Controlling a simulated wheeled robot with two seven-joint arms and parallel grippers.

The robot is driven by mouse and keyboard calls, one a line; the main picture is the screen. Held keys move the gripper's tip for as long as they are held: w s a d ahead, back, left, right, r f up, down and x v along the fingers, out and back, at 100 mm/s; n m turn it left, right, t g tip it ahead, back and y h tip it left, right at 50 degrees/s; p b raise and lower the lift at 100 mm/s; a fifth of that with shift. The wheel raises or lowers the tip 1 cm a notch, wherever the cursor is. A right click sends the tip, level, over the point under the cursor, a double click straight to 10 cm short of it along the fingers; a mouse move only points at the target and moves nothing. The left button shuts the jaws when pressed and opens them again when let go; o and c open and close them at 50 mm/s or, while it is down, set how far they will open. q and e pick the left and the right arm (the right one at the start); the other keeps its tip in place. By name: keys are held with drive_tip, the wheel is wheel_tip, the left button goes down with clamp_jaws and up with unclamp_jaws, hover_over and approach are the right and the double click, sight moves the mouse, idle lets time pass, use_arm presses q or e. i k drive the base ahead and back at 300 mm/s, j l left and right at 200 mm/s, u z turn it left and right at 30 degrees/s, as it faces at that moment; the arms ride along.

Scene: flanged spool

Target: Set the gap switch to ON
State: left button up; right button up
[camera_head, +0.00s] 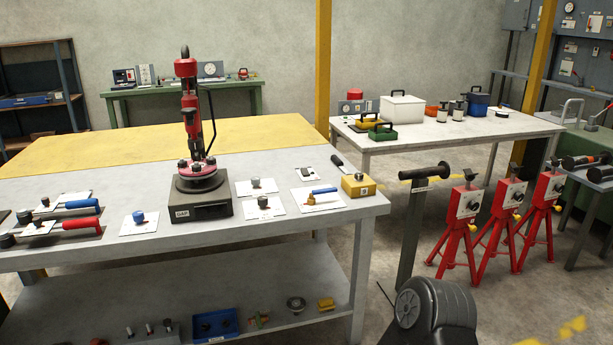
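Red- and blue-handled tools (60,227) lie at the table's left. A blue-handled valve (316,197) lies near the yellow box. Red tripod stands (466,215) and a dark post (413,225) stand right. A second table (455,133) holds cases and spools.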

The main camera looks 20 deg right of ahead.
sight(305, 171)
drive_tip(key=i+l+u, duration=0.3)
drive_tip(key=i+l, duration=0.25)
drive_tip(key=i+l+u, duration=0.35)
drive_tip(key=i+l, duration=0.3)
drive_tip(key=l, duration=0.1)
